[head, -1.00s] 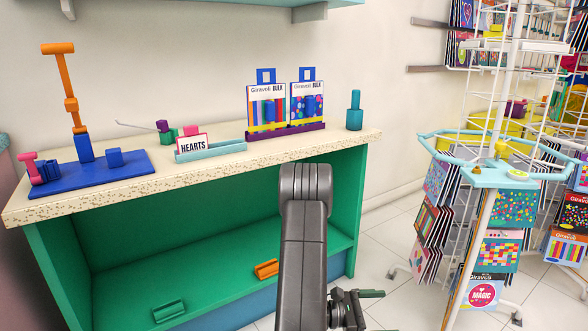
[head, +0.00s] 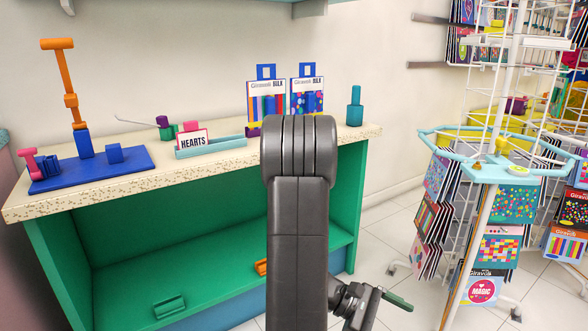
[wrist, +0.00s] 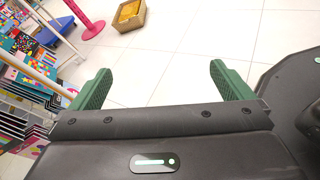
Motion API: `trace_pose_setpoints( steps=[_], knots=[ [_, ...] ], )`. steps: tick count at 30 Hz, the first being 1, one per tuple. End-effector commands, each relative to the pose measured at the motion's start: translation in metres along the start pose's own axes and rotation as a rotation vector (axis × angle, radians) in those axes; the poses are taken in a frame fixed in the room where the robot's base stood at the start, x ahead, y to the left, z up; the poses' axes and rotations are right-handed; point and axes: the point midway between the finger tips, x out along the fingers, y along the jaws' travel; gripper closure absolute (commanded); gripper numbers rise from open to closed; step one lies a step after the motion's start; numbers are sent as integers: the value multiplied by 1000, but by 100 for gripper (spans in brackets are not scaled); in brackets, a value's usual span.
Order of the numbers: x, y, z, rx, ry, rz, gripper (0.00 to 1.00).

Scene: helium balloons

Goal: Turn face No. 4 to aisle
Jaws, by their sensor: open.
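The wire card rack (head: 487,172) stands at the right in the head view, with a pale blue frame around it and colourful cards hanging on its sides. A small yellow piece (head: 503,146) sits on the frame's front plate. I cannot make out any face number. My gripper (wrist: 162,85) is open and empty in the wrist view, its two green fingers wide apart above the tiled floor. In the head view a green finger shows low, left of the rack and apart from it. In the wrist view, part of a card rack (wrist: 25,100) shows at the left edge.
A green counter (head: 190,238) fills the left, holding a HEARTS sign (head: 194,141), balloon packs (head: 267,99) and a blue stand (head: 90,170). My arm hides part of it. White floor (wrist: 210,40) is clear between the fingers; a cardboard box (wrist: 129,14) lies beyond.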

Motion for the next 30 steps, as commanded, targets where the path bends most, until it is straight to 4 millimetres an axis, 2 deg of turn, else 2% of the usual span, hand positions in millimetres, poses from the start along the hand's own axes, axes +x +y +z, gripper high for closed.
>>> trace_pose_setpoints(
  steps=[9, 21, 30],
  knots=[
    [-2, -33, 17, 107, 103, -130, 0],
    [-8, -75, 28, 238, 245, -287, 0],
    [-13, -94, 29, 295, 312, -355, 0]
  ],
)
